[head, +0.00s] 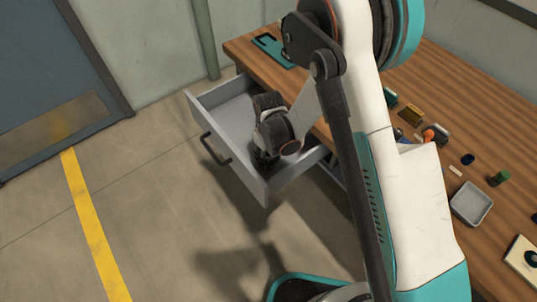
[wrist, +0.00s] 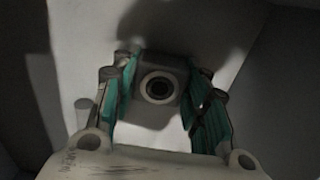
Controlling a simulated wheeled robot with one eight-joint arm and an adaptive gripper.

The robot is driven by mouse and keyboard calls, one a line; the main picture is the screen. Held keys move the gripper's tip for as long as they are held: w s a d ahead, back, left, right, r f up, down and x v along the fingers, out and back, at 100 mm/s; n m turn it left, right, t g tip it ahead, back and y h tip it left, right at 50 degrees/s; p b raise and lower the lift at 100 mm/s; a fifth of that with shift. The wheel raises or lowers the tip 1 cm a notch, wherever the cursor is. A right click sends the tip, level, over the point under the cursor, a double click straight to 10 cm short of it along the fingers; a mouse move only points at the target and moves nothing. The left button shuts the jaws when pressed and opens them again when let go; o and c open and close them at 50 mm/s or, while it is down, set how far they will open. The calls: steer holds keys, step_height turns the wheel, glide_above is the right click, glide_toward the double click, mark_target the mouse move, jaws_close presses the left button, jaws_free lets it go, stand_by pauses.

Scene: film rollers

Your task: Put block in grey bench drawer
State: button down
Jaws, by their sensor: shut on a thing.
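The grey bench drawer (head: 233,160) is pulled open from the wooden bench, its handle facing the left. My gripper (head: 265,155) reaches down into the drawer, with its fingers low inside near the front wall. In the wrist view, a grey block (wrist: 160,68) with a round dark recess sits between the teal finger pads, and the gripper is shut on it. The drawer floor shows pale behind the block. The block is hidden behind the gripper in the head view, and I cannot tell whether it touches the drawer floor.
The wooden bench top (head: 460,95) holds a small grey tray (head: 471,203), a green cylinder (head: 499,178), a teal tool (head: 272,50) and other small parts. The drawer's back left interior is empty. Open floor with a yellow line (head: 88,220) lies to the left.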

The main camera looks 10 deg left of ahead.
steer(key=c, duration=0.9)
jaws_free()
steer(key=shift+c, duration=0.2)
step_height(320, 180, up, 12)
steer(key=p, duration=0.4)
steer(key=shift+r, duration=0.15)
